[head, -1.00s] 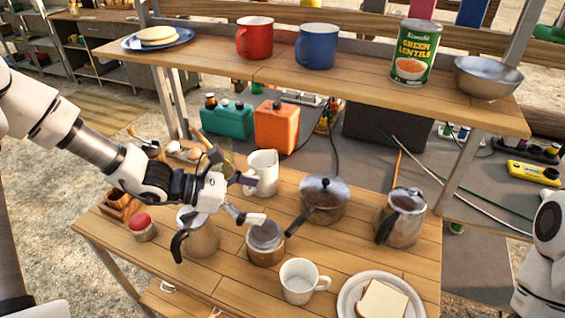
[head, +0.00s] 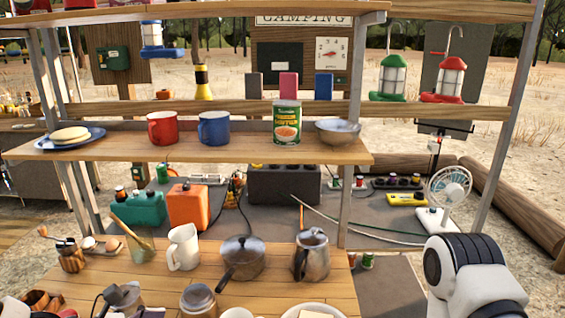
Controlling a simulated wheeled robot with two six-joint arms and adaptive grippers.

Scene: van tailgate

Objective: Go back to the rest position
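Neither gripper is in view. A white and black link of my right arm (head: 470,278) stands at the lower right, with its gripper out of the picture. At the bottom left corner only a small pale piece shows, and I cannot tell if it is my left arm. The lower wooden table (head: 185,290) carries a white pitcher (head: 184,250), a dark-handled saucepan (head: 240,260), a metal coffee pot (head: 312,257) and a round jar-like container (head: 197,300).
The upper shelf (head: 250,155) holds a plate of pancakes (head: 70,136), a red mug (head: 162,128), a blue mug (head: 214,128), a green can (head: 287,122) and a metal bowl (head: 338,132). A metal post (head: 345,210) stands right of the table. A fan (head: 447,192) stands behind my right arm.

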